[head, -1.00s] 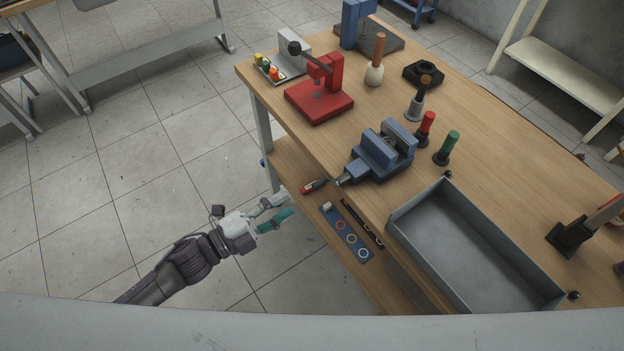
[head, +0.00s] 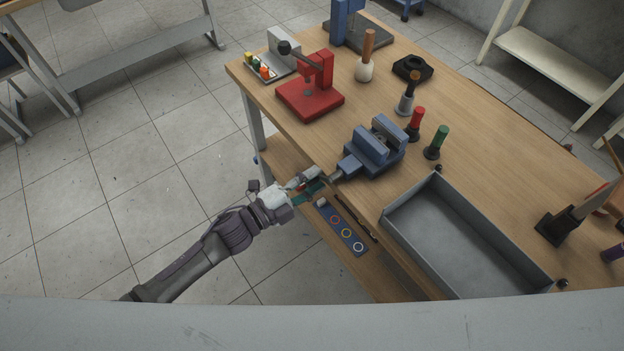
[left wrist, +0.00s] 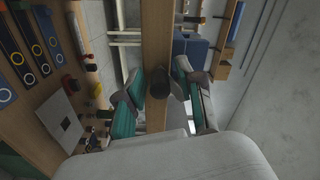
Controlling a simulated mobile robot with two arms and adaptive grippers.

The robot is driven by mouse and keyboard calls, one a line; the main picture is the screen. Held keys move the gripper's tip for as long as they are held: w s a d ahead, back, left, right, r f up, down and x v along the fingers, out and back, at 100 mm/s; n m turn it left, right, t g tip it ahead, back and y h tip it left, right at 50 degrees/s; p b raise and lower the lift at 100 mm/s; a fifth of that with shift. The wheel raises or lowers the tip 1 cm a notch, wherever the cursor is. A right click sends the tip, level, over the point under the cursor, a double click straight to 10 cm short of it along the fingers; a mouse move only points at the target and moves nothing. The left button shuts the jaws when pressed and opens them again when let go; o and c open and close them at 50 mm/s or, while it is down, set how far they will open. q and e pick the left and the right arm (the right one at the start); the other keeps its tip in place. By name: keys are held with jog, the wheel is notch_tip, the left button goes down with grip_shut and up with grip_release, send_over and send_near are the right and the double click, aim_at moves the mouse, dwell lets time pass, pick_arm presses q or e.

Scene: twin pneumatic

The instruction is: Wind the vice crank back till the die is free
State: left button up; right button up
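The blue vice (head: 372,152) stands at the table's near edge, its screw end pointing left towards my left gripper. A dark piece sits between its jaws; whether it is clamped cannot be told. My left gripper (head: 308,183) is at the crank end, off the table edge, and mostly hides the crank handle. In the left wrist view, the two teal-padded fingers (left wrist: 158,82) stand apart, with a dark round end (left wrist: 160,83), apparently the crank grip, between them. A gap seems to remain on the right-finger side. My right gripper is not in view.
A grey open tray (head: 397,236) lies right of the vice. A red press (head: 310,98) stands behind it to the left. Red (head: 416,124) and green (head: 436,143) handled tools stand close beyond the vice. A lower shelf holds a blue strip with coloured rings (head: 342,231).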

pick_arm(q)
grip_shut()
jog(key=shift+s+d+f+n, duration=0.1)
jog(key=shift+s+f+n, duration=0.15)
jog(key=shift+n, duration=0.45)
jog(key=shift+o, duration=1.2)
grip_release()
jog(key=shift+w, duration=0.1)
jog(key=v, duration=1.2)
